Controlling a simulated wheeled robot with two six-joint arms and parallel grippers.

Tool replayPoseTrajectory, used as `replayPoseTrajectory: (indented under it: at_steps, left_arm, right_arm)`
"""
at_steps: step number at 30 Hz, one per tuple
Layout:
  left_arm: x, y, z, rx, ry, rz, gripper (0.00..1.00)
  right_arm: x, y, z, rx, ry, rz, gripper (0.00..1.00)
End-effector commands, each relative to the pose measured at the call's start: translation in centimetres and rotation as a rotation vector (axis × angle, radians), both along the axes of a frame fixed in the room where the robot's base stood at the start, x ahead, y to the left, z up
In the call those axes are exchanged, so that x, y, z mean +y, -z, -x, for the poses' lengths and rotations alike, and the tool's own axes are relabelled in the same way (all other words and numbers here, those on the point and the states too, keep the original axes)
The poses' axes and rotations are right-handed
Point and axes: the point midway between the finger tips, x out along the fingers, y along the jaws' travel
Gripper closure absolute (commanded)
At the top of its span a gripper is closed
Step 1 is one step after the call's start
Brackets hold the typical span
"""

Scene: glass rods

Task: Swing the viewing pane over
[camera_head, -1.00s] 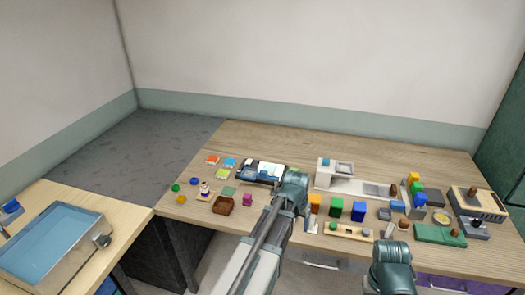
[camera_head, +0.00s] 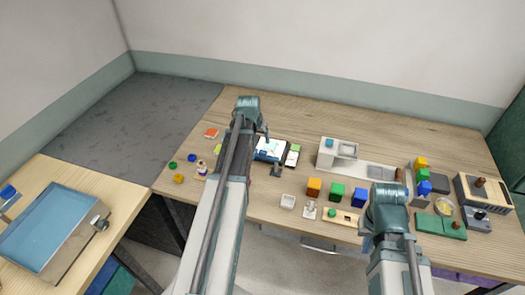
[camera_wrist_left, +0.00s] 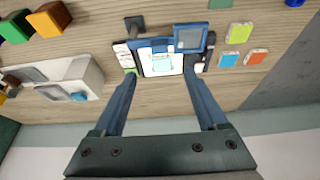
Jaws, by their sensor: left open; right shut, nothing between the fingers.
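The viewing device (camera_head: 270,149) is a blue and black frame around a white panel, at the middle of the table. In the left wrist view, the white panel (camera_wrist_left: 160,64) lies between dark side pieces. The viewing pane (camera_wrist_left: 190,38), a grey window in a blue frame, sits at its upper right. In the head view my left arm hides the device's left part. My left gripper (camera_wrist_left: 161,76) is open and empty, its fingers apart over the device's edge; whether they touch it is unclear. My right gripper (camera_head: 366,240) is shut and empty, at the right front.
Orange, green and blue blocks (camera_head: 336,190) stand right of the device. A white stand (camera_head: 336,153) is behind them. Small coloured tiles (camera_wrist_left: 228,60) lie beside the device. The back of the wooden table is clear.

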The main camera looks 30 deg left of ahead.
Motion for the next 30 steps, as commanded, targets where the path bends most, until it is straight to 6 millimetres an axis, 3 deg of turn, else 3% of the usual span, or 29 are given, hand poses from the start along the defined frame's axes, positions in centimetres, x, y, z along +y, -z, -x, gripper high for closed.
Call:
replayPoseTrajectory:
  at_steps: [24, 30]
  left_arm:
    - [0.9, 10.7, -4.2, 0.001, 0.001, 0.0, 0.25]
    - [1.0, 12.2, -4.9, 0.001, 0.001, 0.0, 0.25]
  right_arm:
    - [0.0, 10.7, 0.0, 0.0, -0.009, 0.002, 1.0]
    - [0.0, 12.2, 0.0, 0.0, -0.008, 0.002, 1.0]
